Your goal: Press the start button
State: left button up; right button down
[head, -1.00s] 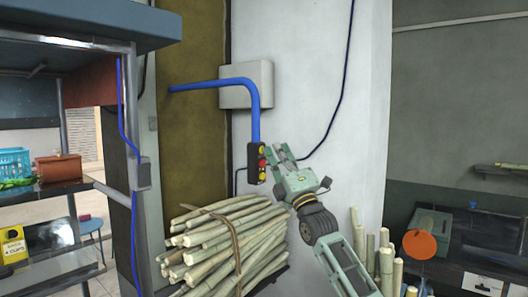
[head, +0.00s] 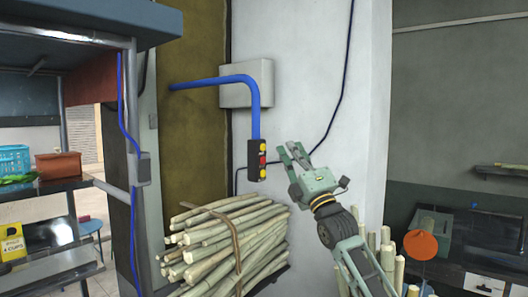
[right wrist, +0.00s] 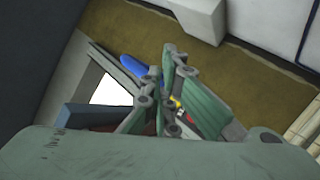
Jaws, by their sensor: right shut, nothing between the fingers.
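The control box (head: 257,160) is a small dark box hanging from a blue pipe in front of the pale wall. It carries a yellow button at the top, a red one in the middle and a yellow one at the bottom; no label is readable. My right gripper (head: 288,150) is shut and empty, just right of the box, with a visible gap between them. In the right wrist view, the box (right wrist: 178,104) shows partly behind the fingers of my right gripper (right wrist: 162,72). My left gripper is not in view.
A tied bundle of sugarcane (head: 222,243) lies below the box. More cane stalks (head: 386,262) stand at the lower right. A grey wall box (head: 240,84) sits behind the blue pipe (head: 215,83). A shelf unit stands at the left.

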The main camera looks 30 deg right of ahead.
jog(key=shift+s+d, duration=0.2)
jog(key=shift+s, duration=0.25)
jog(key=shift+s+d, duration=0.2)
jog(key=shift+s, duration=0.25)
